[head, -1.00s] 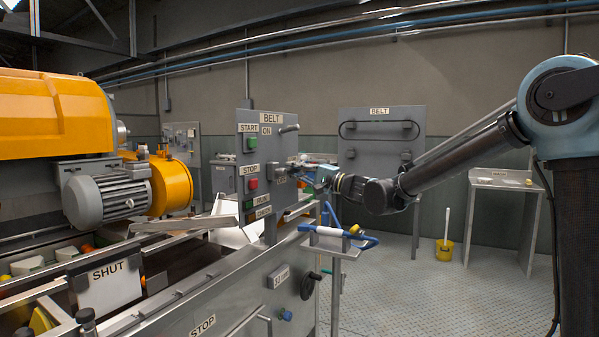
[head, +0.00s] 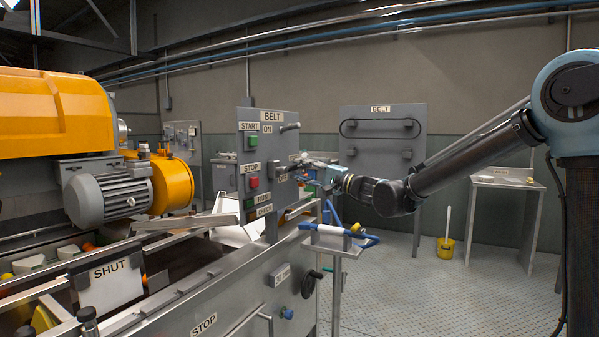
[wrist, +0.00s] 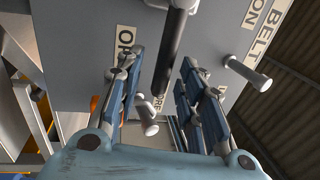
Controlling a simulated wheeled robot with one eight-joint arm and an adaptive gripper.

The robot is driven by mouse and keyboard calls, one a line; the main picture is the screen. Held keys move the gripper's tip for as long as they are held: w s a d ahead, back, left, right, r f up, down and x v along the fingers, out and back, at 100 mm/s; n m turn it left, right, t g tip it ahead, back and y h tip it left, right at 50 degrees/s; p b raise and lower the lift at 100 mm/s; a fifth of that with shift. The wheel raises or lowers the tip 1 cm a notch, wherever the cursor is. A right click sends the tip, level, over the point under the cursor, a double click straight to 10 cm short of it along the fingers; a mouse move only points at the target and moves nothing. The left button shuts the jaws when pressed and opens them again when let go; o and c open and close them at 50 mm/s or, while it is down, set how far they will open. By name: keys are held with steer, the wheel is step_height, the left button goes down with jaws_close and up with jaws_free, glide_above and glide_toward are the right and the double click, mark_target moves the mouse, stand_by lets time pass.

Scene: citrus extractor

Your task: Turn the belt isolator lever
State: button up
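The belt isolator panel is a grey upright plate (head: 262,148) marked BELT, with an ON label near its top and an OFF label lower down. In the wrist view the lever's dark grip (wrist: 170,62) sticks out from the panel, with a grey end at the top edge. My gripper (head: 303,170) is at the panel's right side, level with the lever. In the wrist view my gripper (wrist: 160,85) has its blue fingers apart, one on each side of the grip. I see gaps on both sides. The head view largely hides the lever behind the fingers.
A grey peg (head: 289,128) juts out near ON; another peg (wrist: 148,115) shows near OFF. Green START and red STOP (head: 253,182) buttons line the panel's left edge. A small stand with blue tubing (head: 335,240) is below my gripper.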

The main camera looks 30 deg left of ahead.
steer(key=d+f, duration=0.2)
steer(key=d, duration=0.7)
steer(key=shift+w+d, duration=0.15)
steer(key=shift+d, duration=0.15)
steer(key=s+d+f+n+t+h, duration=0.1)
steer(key=d+f+h, duration=0.2)
steer(key=d+f, duration=0.55)
steer(key=s+d+f+n+t+h, duration=0.1)
steer(key=d+f+h, duration=0.3)
steer(key=d, duration=0.9)
steer(key=s+d+f+n+t+h, duration=0.1)
steer(key=d+f+h, duration=0.2)
steer(key=d+f, duration=0.5)
steer(key=s+d+f+m+h, duration=0.1)
steer(key=s+d+f+h, duration=0.2)
steer(key=d, duration=0.7)
steer(key=s+d+f+m+h, duration=0.1)
steer(key=s+d+f+h, duration=0.2)
steer(key=d, duration=0.6)
steer(key=s+d+f+h, duration=0.4)
steer(key=d+f, duration=0.3)
steer(key=d, duration=0.3)
steer(key=shift+s+d+f+m, duration=0.2)
steer(key=shift+s+d+m, duration=0.15)
steer(key=shift+s, duration=0.55)
steer(key=shift+a, duration=0.15)
